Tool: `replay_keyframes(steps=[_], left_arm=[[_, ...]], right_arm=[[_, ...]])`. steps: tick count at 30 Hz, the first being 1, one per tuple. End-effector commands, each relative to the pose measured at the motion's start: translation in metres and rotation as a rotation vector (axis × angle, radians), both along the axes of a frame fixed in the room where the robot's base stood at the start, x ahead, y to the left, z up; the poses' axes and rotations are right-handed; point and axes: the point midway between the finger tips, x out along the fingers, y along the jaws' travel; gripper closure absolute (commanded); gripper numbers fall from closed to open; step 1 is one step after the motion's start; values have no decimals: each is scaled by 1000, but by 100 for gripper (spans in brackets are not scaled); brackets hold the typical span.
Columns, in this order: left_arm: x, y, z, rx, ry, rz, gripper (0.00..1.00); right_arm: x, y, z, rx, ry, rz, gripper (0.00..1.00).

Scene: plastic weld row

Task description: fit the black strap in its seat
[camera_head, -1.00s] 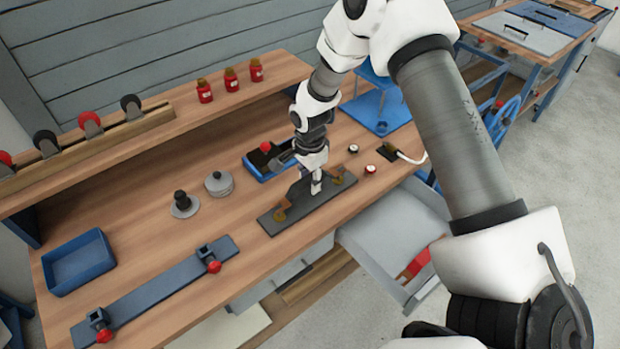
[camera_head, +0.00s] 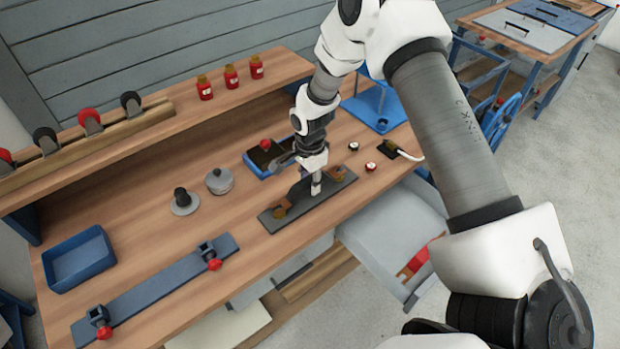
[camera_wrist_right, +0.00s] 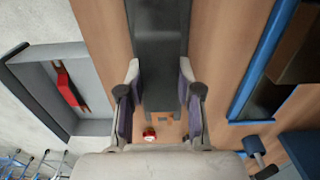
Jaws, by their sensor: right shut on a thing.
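A dark plate (camera_head: 325,201) with brass-coloured fittings lies near the front edge of the workbench. My right gripper (camera_head: 316,186) points down over its middle. It is shut on a dark piece that I take to be the black strap (camera_head: 298,191), at the plate. In the right wrist view the strap (camera_wrist_right: 160,60) runs lengthwise between the two fingers of the right gripper (camera_wrist_right: 160,80). The fingers and the strap hide much of the seat. I cannot tell whether the strap is down in it or just above. My left gripper is out of view.
An open grey drawer (camera_head: 385,235) juts out in front of the bench. Behind the plate is a blue tray (camera_head: 252,167). A lidded pot (camera_head: 219,182) and a blue rail with red-knobbed clamps (camera_head: 160,287) are to the left. Bare wood lies between.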

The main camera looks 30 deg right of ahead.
Motion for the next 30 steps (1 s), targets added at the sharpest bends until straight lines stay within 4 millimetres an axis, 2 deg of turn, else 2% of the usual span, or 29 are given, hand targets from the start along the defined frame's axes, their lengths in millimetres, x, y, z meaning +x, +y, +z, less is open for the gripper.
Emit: replay_keyframes(steps=[30], left_arm=[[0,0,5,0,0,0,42]], right_arm=[[0,0,-3,0,-1,0,100]])
